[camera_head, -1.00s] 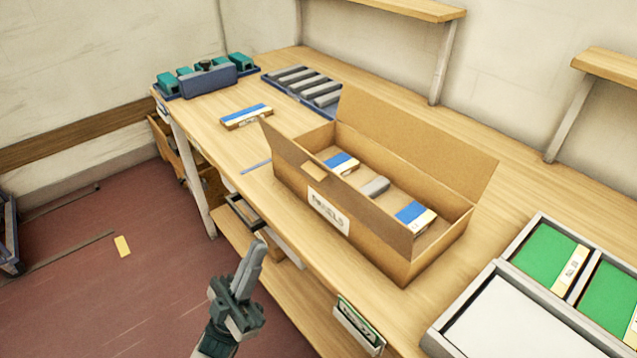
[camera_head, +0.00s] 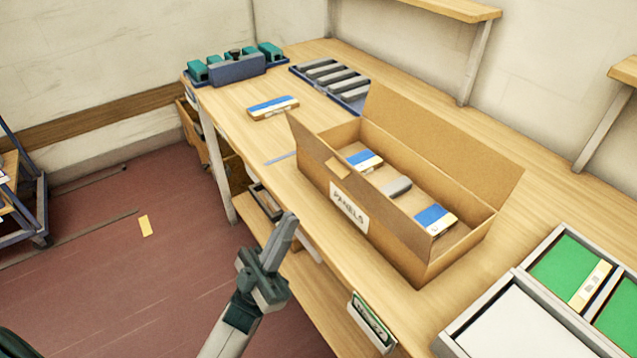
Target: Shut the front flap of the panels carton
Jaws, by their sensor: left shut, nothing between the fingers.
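The panels carton (camera_head: 420,262) is an open brown cardboard box on the wooden workbench, with a white PANELS label (camera_head: 349,207) on its front. Its front flap (camera_head: 325,160) stands up and leans outward along the near side. The back flap (camera_head: 440,140) also stands open. Inside lie two blue-and-white packs (camera_head: 434,219) and a grey block (camera_head: 397,187). My left gripper (camera_head: 284,232) is shut and empty, in front of the bench's near edge, lower left of the carton and apart from it. My right gripper is not in view.
The workbench (camera_head: 285,187) has a blue-and-white pack (camera_head: 272,107), a tray of grey bars (camera_head: 300,72) and a blue bin with teal items (camera_head: 237,70) at the far end. A tray with green panels (camera_head: 561,268) sits right of the carton. Shelf posts stand behind.

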